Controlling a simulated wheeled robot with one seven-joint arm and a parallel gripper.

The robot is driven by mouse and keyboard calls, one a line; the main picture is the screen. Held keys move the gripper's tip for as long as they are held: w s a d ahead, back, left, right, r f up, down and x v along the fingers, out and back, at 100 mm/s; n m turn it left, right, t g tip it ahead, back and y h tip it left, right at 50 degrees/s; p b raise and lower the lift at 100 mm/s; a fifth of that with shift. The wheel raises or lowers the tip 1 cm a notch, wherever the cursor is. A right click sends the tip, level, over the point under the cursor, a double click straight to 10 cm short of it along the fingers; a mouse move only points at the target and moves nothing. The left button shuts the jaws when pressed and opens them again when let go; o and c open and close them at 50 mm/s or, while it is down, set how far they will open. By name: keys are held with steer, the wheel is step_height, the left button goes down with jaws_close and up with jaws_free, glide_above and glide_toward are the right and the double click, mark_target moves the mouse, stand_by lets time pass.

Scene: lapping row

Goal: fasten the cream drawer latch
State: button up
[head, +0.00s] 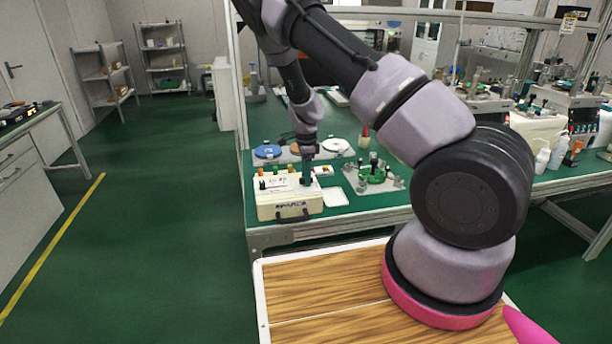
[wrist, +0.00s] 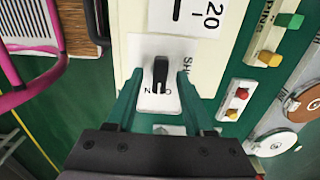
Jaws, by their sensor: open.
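The cream drawer latch is a small black lever (wrist: 161,72) on a white label plate on the cream box (wrist: 133,18). In the wrist view it lies lengthwise, its near end over a word reading "O..N", partly covered. Letters "SH" show to its right, partly hidden by a finger. My gripper (wrist: 159,82) is open, with one green finger on each side of the lever; I cannot tell whether either touches it. In the head view the cream box (head: 290,208) sits at the bench's front edge, with my gripper (head: 305,178) over its top right part.
A black handle (head: 292,216) is on the box's front. Blue (head: 268,151) and white (head: 335,145) discs lie behind. A panel with coloured buttons (wrist: 237,101) is nearby.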

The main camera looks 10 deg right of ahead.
jaws_close()
steer(key=shift+n, duration=0.3)
steer(key=n, duration=1.3)
steer(key=shift+n, duration=2.1)
